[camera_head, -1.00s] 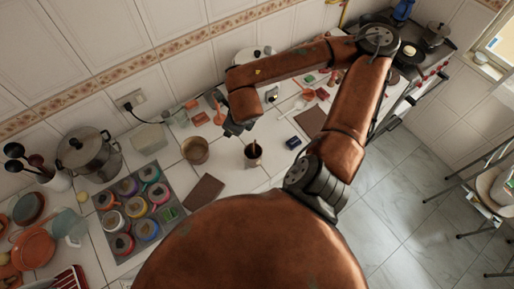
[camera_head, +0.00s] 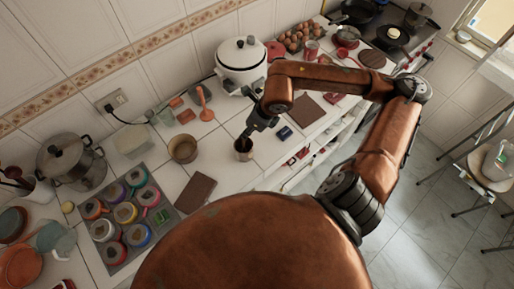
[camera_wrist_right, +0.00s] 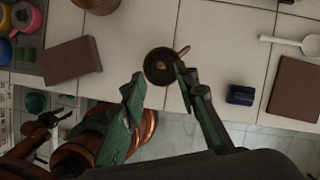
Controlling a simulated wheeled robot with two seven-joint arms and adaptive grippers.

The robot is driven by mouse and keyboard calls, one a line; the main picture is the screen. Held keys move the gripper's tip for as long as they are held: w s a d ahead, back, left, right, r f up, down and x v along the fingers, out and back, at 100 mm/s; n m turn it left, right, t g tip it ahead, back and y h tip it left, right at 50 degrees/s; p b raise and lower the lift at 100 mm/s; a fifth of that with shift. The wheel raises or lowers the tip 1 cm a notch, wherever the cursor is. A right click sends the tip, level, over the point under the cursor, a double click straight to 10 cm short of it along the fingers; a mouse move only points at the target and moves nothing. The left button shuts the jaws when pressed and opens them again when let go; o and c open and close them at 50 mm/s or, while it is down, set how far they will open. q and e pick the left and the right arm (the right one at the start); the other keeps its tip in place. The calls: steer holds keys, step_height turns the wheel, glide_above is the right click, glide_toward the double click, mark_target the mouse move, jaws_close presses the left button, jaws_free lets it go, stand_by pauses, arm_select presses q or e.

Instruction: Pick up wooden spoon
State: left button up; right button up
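A small dark brown cup (camera_head: 243,154) stands on the white tiled counter, and it also shows in the right wrist view (camera_wrist_right: 158,68). A light wooden handle end (camera_wrist_right: 183,51), likely the wooden spoon, sticks up from it. The rest of the spoon is hidden. My right gripper (camera_head: 247,132) is close above the cup in the head view.
A brown pot (camera_head: 183,149) and a brown board (camera_head: 195,193) lie left of the cup. A tray of colourful jars (camera_head: 124,250) is further left. A dark blue box (camera_head: 285,133) and a white pot (camera_head: 242,73) are nearby. A pale spoon (camera_wrist_right: 290,41) lies right in the wrist view.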

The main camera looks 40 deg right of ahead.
steer(key=p, duration=0.2)
glide_above(244, 146)
steer(key=f, duration=0.7)
steer(key=shift+w+d+f, duration=0.1)
steer(key=shift+w+f, duration=0.2)
steer(key=shift+w, duration=0.05)
steer(key=shift+c, duration=0.5)
jaws_close()
